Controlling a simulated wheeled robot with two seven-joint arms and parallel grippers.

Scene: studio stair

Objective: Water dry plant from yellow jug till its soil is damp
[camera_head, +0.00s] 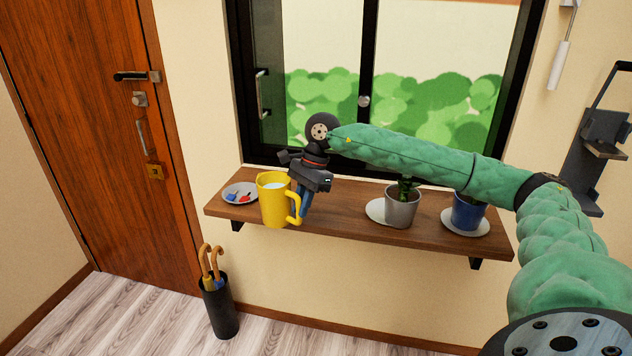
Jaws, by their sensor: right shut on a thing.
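The yellow jug (272,207) stands upright at the left part of the wooden shelf, with pale liquid showing near its rim. My right gripper (300,211) reaches down beside it and is shut on the jug's handle. A grey pot (402,209) with a small green plant (405,187) stands on the right half of the shelf, partly behind my right arm. A blue pot (467,213) stands on a saucer farther right; its top is hidden by the arm. I cannot see the soil in either pot. My left gripper is not in view.
The wooden shelf (345,222) runs under a black-framed window. A small dish (240,193) with red and blue items lies left of the jug. White saucers (377,210) sit by the pots. An umbrella stand (219,308) is on the floor below.

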